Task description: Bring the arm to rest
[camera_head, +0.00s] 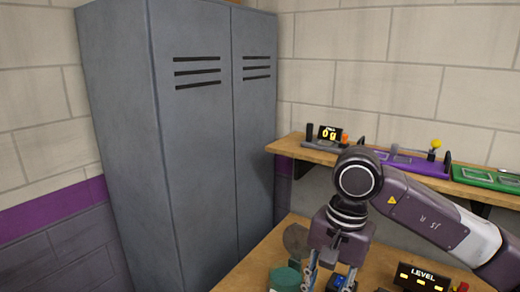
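My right arm comes in from the right, bends at a dark round joint and points down. Its gripper (329,279) hangs over the lower workbench (258,268) at the bottom of the view. Its fingers look spread apart, with the tips close to the lower picture edge. A small blue object (338,282) shows near the fingers; I see nothing clearly held. My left gripper is out of view.
A green round container (285,279) and a LEVEL display box (423,277) are close to the gripper. Behind the arm, a wooden shelf (290,146) holds a small display (329,133), a purple tray (409,162) and a green tray (487,178). Tall grey lockers (205,140) stand left.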

